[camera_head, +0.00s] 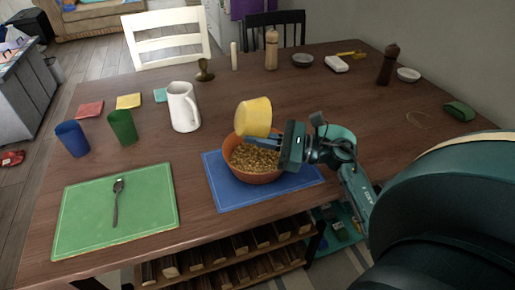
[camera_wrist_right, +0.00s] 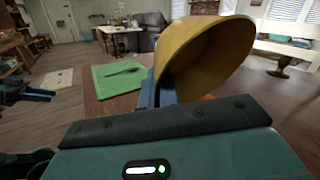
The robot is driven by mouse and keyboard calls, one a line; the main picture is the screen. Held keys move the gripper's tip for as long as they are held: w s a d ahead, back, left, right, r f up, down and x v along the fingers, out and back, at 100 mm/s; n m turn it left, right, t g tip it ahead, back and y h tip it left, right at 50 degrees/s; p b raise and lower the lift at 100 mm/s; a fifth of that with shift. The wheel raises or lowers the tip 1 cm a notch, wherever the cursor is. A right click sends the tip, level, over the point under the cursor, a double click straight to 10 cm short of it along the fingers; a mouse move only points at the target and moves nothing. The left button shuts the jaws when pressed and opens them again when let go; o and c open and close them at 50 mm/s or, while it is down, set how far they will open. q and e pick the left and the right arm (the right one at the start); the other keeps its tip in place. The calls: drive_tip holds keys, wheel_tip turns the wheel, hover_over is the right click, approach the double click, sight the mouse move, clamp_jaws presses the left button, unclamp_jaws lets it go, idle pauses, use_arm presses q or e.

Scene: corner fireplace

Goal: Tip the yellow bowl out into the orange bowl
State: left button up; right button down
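The yellow bowl (camera_head: 254,117) is tilted steeply on its side above the orange bowl (camera_head: 232,162). My right gripper (camera_head: 268,142) is shut on the yellow bowl's rim. In the right wrist view the yellow bowl (camera_wrist_right: 205,55) shows its bare inner wall; part of its inside is hidden. The orange bowl stands on a blue placemat and holds many small tan-brown pieces (camera_head: 254,158). No pieces are seen falling. My left gripper is outside the head view; a dark shape at the wrist view's left edge may be my left arm (camera_wrist_right: 24,94).
A white pitcher (camera_head: 184,108) stands behind left of the bowls, with green (camera_head: 122,127) and blue (camera_head: 72,139) cups farther left. A green placemat (camera_head: 150,210) with a spoon lies front left. Bare tabletop lies behind the yellow bowl. The blue placemat (camera_head: 228,196) extends around the orange bowl.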

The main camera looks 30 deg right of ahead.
drive_tip(key=shift+r, duration=0.15)
use_arm(q)
drive_tip(key=shift+s+a+b, duration=0.15)
drive_tip(key=shift+a+b, duration=0.1)
drive_tip(key=shift+b, duration=0.35)
use_arm(e)
drive_tip(key=shift+d+r+t, duration=0.1)
drive_tip(key=shift+r+t, duration=0.1)
drive_tip(key=shift+t, duration=0.1)
use_arm(q)
drive_tip(key=shift+a+r+t+b, duration=0.15)
drive_tip(key=shift+r+t+b, duration=0.05)
drive_tip(key=shift+t+b, duration=0.2)
use_arm(e)
drive_tip(key=shift+d, duration=0.1)
use_arm(q)
drive_tip(key=shift+a+b, duration=0.25)
drive_tip(key=shift+b, duration=0.2)
use_arm(e)
drive_tip(key=shift+s+m+y, duration=0.1)
drive_tip(key=shift+m+y, duration=0.2)
drive_tip(key=shift+m, duration=0.1)
drive_tip(key=shift+d+t, duration=0.1)
drive_tip(key=shift+t, duration=0.2)
